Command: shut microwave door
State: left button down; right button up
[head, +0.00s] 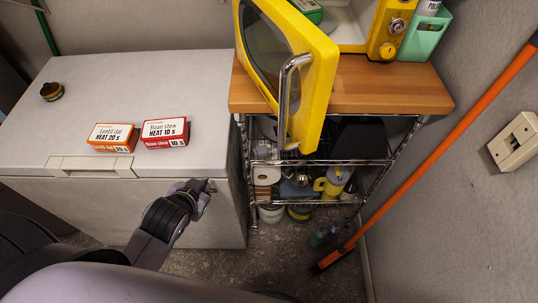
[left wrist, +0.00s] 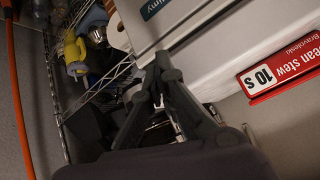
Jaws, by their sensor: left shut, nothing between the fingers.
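The yellow microwave (head: 384,30) stands on a wooden shelf top at the upper middle right of the head view. Its yellow door (head: 317,88) hangs wide open toward me, with a dark window and a curved metal handle (head: 284,100). A box shows inside the open microwave. My left gripper (head: 208,187) is shut and empty, below and left of the door, in front of the chest freezer, apart from the door. In the left wrist view its closed fingers (left wrist: 163,62) show near the freezer edge. My right gripper is not in view.
A white chest freezer (head: 190,75) at left carries a lentil dal box (head: 113,137), a bean stew box (head: 165,133) and a small jar (head: 52,92). A wire rack below the wooden top (head: 360,88) holds kitchen items. An orange pole (head: 440,145) leans at right.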

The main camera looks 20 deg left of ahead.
pick_arm(q)
jog(key=w+a+r+m+t+h, duration=0.15)
jog(key=w+r+m+t, duration=0.3)
jog(key=r, duration=0.55)
jog(key=w+a+r+m+t+h, duration=0.1)
jog(key=w+r+m+t+h, duration=0.2)
jog(key=w+r+t, duration=0.5)
jog(key=s+d+r+m+g+h, duration=0.45)
jog(key=r+m+h, duration=0.35)
jog(key=m+h, duration=0.35)
jog(key=s+f+m+g+h, duration=0.3)
jog(key=s+m+g, duration=0.8)
jog(key=m+g, duration=0.25)
jog(key=w+d+p, duration=0.2)
jog(key=d+p, duration=0.1)
jog(key=d, duration=0.3)
jog(key=w+d+p, duration=0.2)
jog(key=d+p, duration=0.1)
jog(key=d, duration=0.4)
jog(key=shift+w, duration=0.35)
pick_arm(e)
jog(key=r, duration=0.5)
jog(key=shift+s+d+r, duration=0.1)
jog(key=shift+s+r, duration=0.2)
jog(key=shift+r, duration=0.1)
pick_arm(q)
jog(key=shift+n, duration=0.25)
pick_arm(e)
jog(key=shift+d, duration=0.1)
